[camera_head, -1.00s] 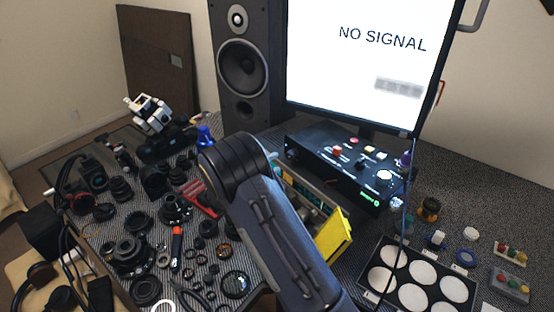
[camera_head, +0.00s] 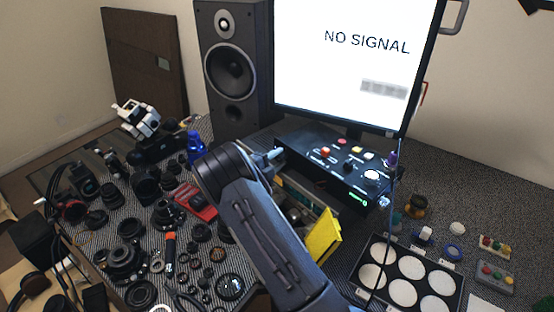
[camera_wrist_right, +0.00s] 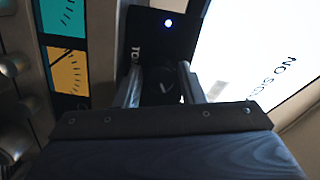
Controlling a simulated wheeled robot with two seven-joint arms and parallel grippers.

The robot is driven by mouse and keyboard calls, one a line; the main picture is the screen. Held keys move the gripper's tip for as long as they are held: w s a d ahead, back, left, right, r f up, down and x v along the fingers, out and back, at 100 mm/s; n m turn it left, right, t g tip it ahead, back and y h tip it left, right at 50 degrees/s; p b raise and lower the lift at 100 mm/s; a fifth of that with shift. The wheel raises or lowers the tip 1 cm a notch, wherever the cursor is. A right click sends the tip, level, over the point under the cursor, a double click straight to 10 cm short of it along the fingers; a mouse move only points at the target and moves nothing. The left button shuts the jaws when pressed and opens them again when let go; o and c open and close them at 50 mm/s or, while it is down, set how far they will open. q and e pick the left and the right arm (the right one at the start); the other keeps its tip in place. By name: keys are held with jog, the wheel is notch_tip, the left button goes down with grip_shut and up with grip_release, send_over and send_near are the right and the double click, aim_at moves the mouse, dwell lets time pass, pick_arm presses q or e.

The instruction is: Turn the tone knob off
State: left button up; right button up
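The black control box (camera_head: 318,143) stands below the monitor, with several coloured buttons and knobs on top. My right gripper (camera_head: 275,155) is at the box's left end in the head view, mostly hidden by my own arm. In the right wrist view, its two fingers (camera_wrist_right: 161,84) stand apart on either side of a dark round knob (camera_wrist_right: 160,90) with a white pointer mark. A partly hidden label starting "TO" is beside the knob. The knob area is dark, so finger contact is unclear. The tone knob is hidden in the head view. My left gripper is not seen.
The monitor (camera_head: 350,60) reads "NO SIGNAL" behind the box. A tall speaker (camera_head: 232,70) stands left of it. Several lens parts crowd the table's left side. A yellow panel (camera_head: 323,236) stands close to my right arm. A tray of white discs (camera_head: 363,297) is at the lower right.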

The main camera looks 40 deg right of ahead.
jog(key=shift+c, duration=0.5)
jog(key=c, duration=0.6)
jog(key=shift+n, duration=0.3)
jog(key=shift+n+b, duration=0.5)
jog(key=shift+n, duration=0.9)
jog(key=n, duration=0.3)
jog(key=shift+r+g+y, duration=0.1)
jog(key=shift+g+y, duration=0.2)
jog(key=n+g+p, duration=0.1)
jog(key=n, duration=0.3)
jog(key=shift+n, duration=0.3)
